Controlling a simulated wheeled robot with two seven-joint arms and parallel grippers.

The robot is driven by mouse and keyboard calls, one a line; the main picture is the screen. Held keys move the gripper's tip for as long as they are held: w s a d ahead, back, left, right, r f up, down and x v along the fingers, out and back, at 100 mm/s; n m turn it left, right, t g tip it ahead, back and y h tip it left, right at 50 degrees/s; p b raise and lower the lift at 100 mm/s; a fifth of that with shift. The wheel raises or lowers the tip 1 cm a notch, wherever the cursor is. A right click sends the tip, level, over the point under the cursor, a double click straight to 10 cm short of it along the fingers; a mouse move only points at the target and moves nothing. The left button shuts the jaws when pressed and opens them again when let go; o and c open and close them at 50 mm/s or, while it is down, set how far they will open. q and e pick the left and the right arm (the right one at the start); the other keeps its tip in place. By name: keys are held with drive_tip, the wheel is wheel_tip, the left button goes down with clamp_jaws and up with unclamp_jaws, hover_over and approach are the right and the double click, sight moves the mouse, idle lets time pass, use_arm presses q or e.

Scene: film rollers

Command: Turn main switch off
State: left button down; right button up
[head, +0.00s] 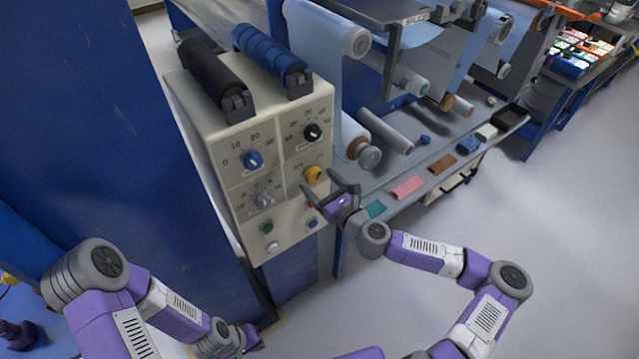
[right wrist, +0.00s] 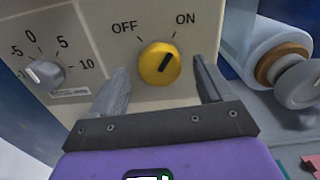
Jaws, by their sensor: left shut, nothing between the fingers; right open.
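The main switch is a yellow round knob (head: 315,175) on the cream control panel (head: 285,215). In the right wrist view the yellow knob (right wrist: 160,64) sits below the OFF and ON labels, and its black pointer line is tilted up to the right, towards ON. My right gripper (head: 331,194) is open in front of the panel. In the right wrist view its two fingers stand apart on either side of the knob, with nothing gripped. My left gripper (head: 248,340) is shut and empty, low at the bottom of the head view, away from the panel.
A blue dial (head: 252,159), a black dial (head: 312,132) and a grey dial (head: 263,199) share the panel with green (head: 267,228), white and blue buttons. Film rollers (head: 365,155) and a shelf lie to the right. Floor at lower right is clear.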

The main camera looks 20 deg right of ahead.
drive_tip(key=shift+w+a, duration=0.1)
drive_tip(key=shift+w, duration=0.15)
drive_tip(key=c, duration=1.1)
drive_tip(key=shift+o, duration=0.2)
